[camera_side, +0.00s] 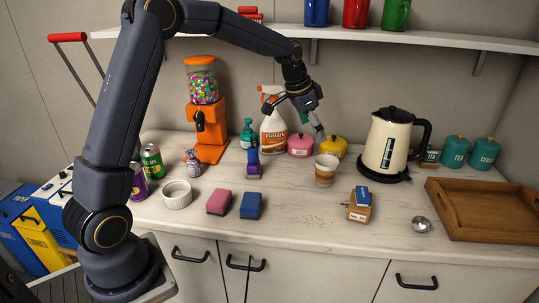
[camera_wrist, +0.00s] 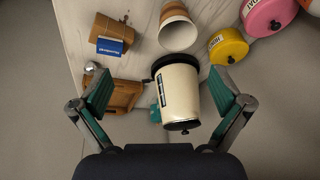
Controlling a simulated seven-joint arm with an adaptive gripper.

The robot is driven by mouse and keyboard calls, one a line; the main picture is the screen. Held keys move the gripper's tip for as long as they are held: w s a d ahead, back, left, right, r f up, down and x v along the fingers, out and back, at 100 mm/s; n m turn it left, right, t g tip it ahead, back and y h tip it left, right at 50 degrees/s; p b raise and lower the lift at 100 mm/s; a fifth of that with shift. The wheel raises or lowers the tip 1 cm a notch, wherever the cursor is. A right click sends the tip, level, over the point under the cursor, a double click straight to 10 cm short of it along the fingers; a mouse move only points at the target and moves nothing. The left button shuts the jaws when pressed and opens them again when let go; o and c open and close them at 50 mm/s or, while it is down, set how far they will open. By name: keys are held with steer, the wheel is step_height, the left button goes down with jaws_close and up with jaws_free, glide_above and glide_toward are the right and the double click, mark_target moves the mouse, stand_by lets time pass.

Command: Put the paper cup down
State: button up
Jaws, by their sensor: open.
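The paper cup (camera_side: 326,171), white and brown banded, stands upright on the counter, in front of the yellow pot. It also shows at the top of the wrist view (camera_wrist: 177,28), with its open rim visible. My gripper (camera_side: 312,128) is above and slightly left of the cup in the side view, apart from it. In the wrist view my gripper (camera_wrist: 163,88) has its fingers spread wide, with nothing between them. The cup lies beyond the fingertips there.
A cream kettle (camera_side: 388,142) stands right of the cup. The yellow pot (camera_side: 333,147), pink pot (camera_side: 300,145) and spray bottle (camera_side: 272,130) stand behind. A small cardboard box (camera_side: 359,211) is in front right, near a wooden tray (camera_side: 490,208). The counter's front middle is mostly clear.

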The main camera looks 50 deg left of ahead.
steer(key=s+d+r+n+y, duration=0.1)
steer(key=s+d+r, duration=0.1)
steer(key=s+r, duration=0.35)
steer(key=s+d+r+n, duration=0.1)
steer(key=s+d+r, duration=0.15)
steer(key=s, duration=0.65)
steer(key=s+d+f+n+t, duration=0.1)
steer(key=s+f+n, duration=0.1)
steer(key=s, duration=1.5)
steer(key=shift+s+f+t, duration=0.25)
steer(key=shift+t, duration=0.05)
